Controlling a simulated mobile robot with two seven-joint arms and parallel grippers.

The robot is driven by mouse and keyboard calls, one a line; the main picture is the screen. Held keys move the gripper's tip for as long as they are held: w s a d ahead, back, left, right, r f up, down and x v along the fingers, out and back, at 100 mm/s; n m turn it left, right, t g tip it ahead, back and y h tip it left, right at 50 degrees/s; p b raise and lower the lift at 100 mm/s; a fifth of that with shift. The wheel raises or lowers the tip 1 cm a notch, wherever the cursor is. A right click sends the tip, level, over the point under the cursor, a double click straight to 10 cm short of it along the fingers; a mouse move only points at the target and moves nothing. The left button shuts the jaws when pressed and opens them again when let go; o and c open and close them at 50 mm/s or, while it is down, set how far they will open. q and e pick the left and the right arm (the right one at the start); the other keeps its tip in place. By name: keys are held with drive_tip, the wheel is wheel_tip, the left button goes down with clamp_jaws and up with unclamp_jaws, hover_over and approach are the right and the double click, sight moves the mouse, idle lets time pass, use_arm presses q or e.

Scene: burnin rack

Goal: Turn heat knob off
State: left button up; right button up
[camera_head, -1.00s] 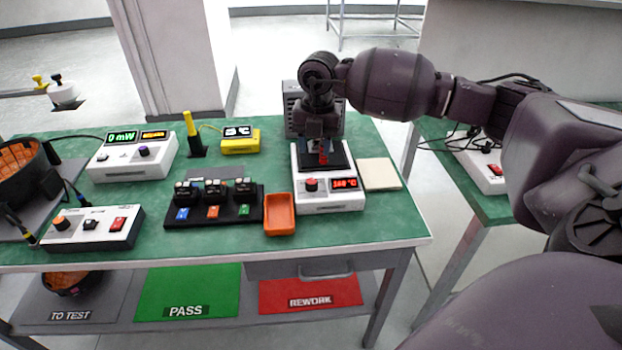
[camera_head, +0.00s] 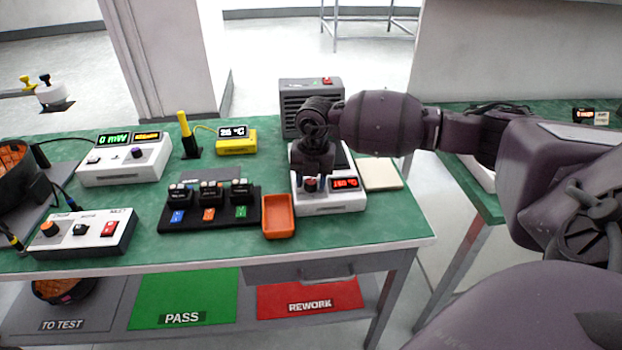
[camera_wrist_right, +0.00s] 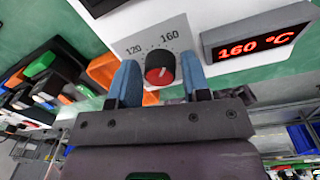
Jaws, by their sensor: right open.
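The heat knob, a small dark knob with a red face (camera_wrist_right: 160,75), sits on the front panel of the white heater unit (camera_head: 328,205). In the right wrist view it stands between the two blue fingertips of my right gripper (camera_wrist_right: 158,82), with a gap on each side. The jaws are open, one finger left and one right of the knob. In the head view the right gripper (camera_head: 311,182) hangs over the knob (camera_head: 311,185) and partly hides it. The red display (camera_wrist_right: 255,44) reads 160 °C. My left gripper is not seen.
An orange tray (camera_head: 278,217) stands left of the heater, and a black rack (camera_head: 210,222) with several modules beyond it. A pale square pad (camera_head: 380,174) lies to the right. A grey vented box (camera_head: 311,98) stands behind.

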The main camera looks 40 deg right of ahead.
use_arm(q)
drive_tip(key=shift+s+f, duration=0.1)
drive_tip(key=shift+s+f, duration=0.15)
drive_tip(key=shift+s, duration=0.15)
use_arm(e)
drive_tip(key=c, duration=0.6)
